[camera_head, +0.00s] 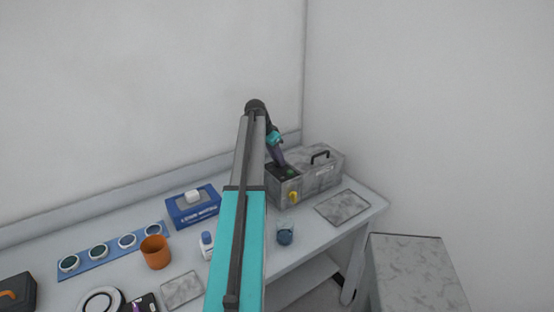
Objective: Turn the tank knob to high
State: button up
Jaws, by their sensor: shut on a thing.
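The tank (322,176) is a grey speckled metal box with a black carry handle, standing at the right end of the bench. Its left end carries a dark control block (284,188) with a green patch on top and a yellow part on the front. My gripper (281,164) points down at the top of this block and is shut on the tank knob. The knob itself is hidden by the jaws and too small to make out, so its setting cannot be read. My arm crosses the middle of the view.
A glass of blue liquid (285,234) stands in front of the tank, near a flat grey plate (342,207). Left are a blue tissue box (193,210), a white bottle (207,246), an orange cup (155,252) and a blue lens rack (113,248). Walls close the back and right.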

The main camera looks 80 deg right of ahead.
jog(key=shift+s+f, duration=0.1)
jog(key=n+b, duration=0.1)
jog(key=n, duration=0.1)
jog(key=n+t+h, duration=0.1)
jog(key=n, duration=0.1)
jog(key=shift+s+a+b, duration=0.15)
jog(key=shift+b, duration=0.25)
jog(key=n+t, duration=0.1)
jog(key=n, duration=0.2)
jog(key=n+t+b, duration=0.1)
jog(key=n, duration=0.2)
jog(key=shift+s+t, duration=0.2)
jog(key=shift+t, duration=0.1)
jog(key=n+t, duration=0.1)
jog(key=n, duration=0.1)
jog(key=n+t+b, duration=0.1)
jog(key=n, duration=0.2)
jog(key=shift+s+d, duration=0.15)
jog(key=shift+d, duration=0.05)
jog(key=shift+n+t+y+b, duration=0.5)
jog(key=shift+n+y+b, duration=0.15)
jog(key=shift+n, duration=1.55)
jog(key=o, duration=1)
jog(key=shift+o, duration=0.2)
